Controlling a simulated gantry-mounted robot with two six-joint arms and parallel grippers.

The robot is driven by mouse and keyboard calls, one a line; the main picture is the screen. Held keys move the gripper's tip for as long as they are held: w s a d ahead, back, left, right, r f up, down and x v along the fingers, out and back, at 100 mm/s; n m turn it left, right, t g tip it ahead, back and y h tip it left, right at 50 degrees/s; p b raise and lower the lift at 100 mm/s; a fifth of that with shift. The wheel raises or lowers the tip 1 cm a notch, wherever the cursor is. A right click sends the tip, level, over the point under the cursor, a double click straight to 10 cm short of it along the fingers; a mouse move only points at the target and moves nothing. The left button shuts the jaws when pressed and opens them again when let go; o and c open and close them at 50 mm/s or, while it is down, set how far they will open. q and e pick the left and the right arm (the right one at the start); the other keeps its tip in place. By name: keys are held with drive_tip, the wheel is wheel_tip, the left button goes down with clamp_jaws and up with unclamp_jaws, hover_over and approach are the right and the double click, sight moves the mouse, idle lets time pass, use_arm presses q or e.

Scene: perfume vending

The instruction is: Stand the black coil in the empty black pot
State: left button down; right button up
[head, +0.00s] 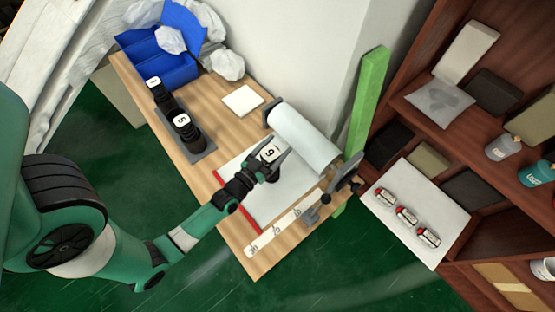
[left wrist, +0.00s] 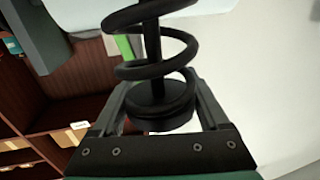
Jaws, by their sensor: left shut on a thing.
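My left gripper (head: 270,165) is over the white sheet on the wooden table, beside the paper roll. It is shut on the black coil, which carries a white label marked 6 (head: 270,153). In the left wrist view the black coil (left wrist: 152,45) winds around a central rod above a round black base, and the left gripper (left wrist: 155,108) has a finger on each side of that base. Two black ribbed pieces with white number labels, a far one (head: 165,103) and a near one (head: 188,137), stand at the dark tray (head: 203,150). I cannot make out an empty black pot.
A paper roll (head: 305,138) and a dark grey lever device (head: 338,190) are at the table's right side. Blue bins (head: 155,62) and a pale square (head: 243,100) are at the back. A brown shelf (head: 470,125) stands right. Bare wood lies between tray and sheet.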

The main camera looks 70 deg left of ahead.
use_arm(q)
drive_tip(key=shift+w+a+f, duration=0.3)
drive_tip(key=shift+w+f, duration=0.05)
drive_tip(key=shift+f, duration=0.05)
drive_tip(key=f+b, duration=0.2)
drive_tip(key=f, duration=0.1)
drive_tip(key=shift+w+a+f, duration=0.1)
drive_tip(key=shift+a+f, duration=0.1)
drive_tip(key=shift+f, duration=0.2)
